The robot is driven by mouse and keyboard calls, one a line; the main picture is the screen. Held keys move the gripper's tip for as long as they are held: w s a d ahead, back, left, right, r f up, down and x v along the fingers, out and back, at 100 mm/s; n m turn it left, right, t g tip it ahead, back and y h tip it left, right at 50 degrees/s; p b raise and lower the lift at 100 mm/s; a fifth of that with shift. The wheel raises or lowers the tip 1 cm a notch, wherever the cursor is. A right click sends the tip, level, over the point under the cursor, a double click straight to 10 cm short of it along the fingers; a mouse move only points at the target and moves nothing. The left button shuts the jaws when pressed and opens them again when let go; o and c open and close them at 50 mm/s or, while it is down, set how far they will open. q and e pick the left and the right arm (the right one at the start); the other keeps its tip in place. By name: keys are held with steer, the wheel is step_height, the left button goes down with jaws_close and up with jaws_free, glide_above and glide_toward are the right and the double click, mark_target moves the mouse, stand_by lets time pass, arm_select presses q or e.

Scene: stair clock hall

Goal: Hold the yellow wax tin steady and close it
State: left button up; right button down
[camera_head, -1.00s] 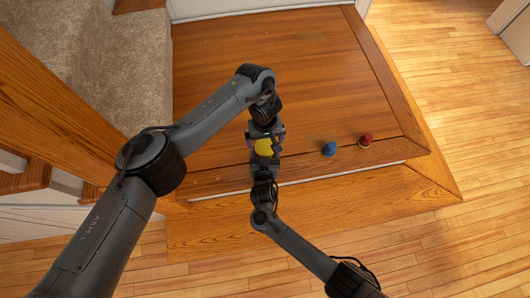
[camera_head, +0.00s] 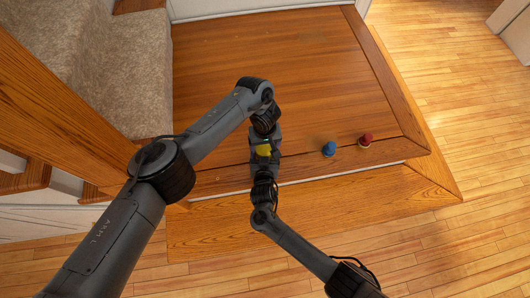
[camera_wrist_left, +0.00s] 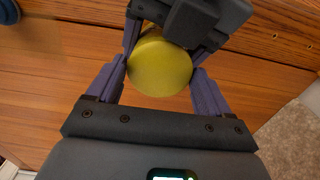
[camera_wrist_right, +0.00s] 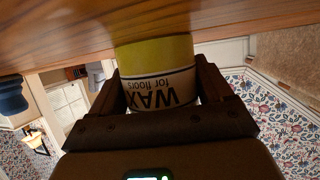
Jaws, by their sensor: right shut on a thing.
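The yellow wax tin (camera_head: 264,151) stands on the wooden landing, its round yellow top (camera_wrist_left: 160,66) facing my left wrist camera. In the right wrist view its "WAX for floors" label (camera_wrist_right: 160,92) shows upside down, with a yellow band by the wood. My right gripper (camera_wrist_right: 160,85) is shut on the tin's side; its dark body (camera_wrist_left: 200,18) shows at the top of the left wrist view. My left gripper (camera_wrist_left: 160,78) is over the tin, open, with a purple finger on each side of the yellow top. Whether the lid is fully seated is hidden.
A blue object (camera_head: 329,149) and a red object (camera_head: 365,140) stand to the right of the tin on the landing. The landing's front edge (camera_head: 330,176) runs just below them. A carpeted stair (camera_head: 125,65) rises at left; the landing's far part is clear.

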arm_select(q)
steer(key=c, duration=0.3)
steer(key=m, duration=0.9)
steer(key=shift+m, duration=0.3)
steer(key=o, duration=1.1)
steer(key=shift+c, duration=0.2)
steer(key=shift+r, duration=2.25)
